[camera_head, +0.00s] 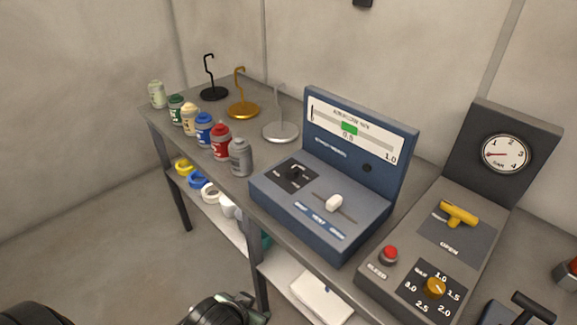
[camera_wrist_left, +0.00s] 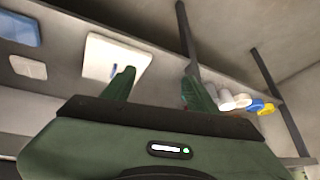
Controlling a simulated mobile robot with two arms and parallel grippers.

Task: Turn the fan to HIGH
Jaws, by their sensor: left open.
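The blue console (camera_head: 300,222) stands on the grey bench. The small lettering is too blurred to read, so I cannot tell which control is the fan's. My left gripper (camera_head: 258,306) is low at the bottom, in front of the bench and apart from the console. In the left wrist view its fingers (camera_wrist_left: 160,88) are open and empty.
A dark console (camera_head: 405,270) with a yellow handle, red button, orange knob and gauge stands to the right. Several paint jars (camera_head: 204,131) and hook stands (camera_head: 243,108) are at the left. The lower shelf (camera_head: 285,272) holds rolls and a white item. Floor is free at left.

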